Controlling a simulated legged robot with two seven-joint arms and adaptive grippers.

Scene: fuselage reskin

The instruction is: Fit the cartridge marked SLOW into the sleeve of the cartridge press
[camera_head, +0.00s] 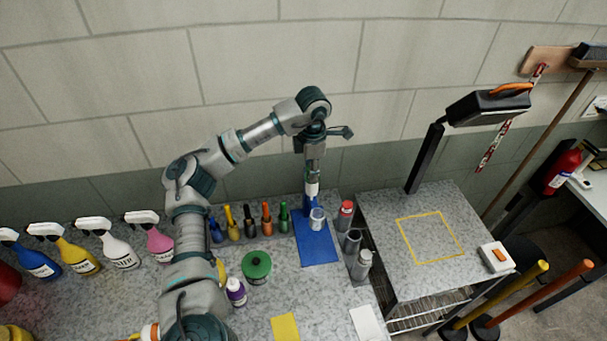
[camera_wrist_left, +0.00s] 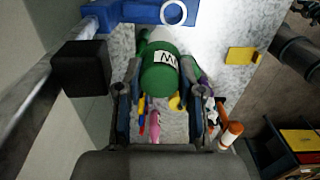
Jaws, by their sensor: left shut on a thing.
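My left gripper (camera_head: 314,166) is above the blue cartridge press (camera_head: 316,248), with its fingers pointing down. It is shut on a cartridge, which shows as a pale piece (camera_head: 312,187) below the fingers in the head view. In the left wrist view the cartridge (camera_wrist_left: 160,78) is green with a white label; only a letter like W is readable. The press's pale round sleeve (camera_head: 317,214) stands just below the cartridge. It shows as a ring (camera_wrist_left: 173,12) at the top of the wrist view, apart from the cartridge. My right gripper is not in view.
Several coloured bottles (camera_head: 250,222) stand left of the press, with a green-lidded jar (camera_head: 257,266) in front. Grey cylinders (camera_head: 361,265) and a red-topped can (camera_head: 346,212) stand close on its right. The right-hand table (camera_head: 390,225) is mostly clear inside a yellow outline (camera_head: 430,238).

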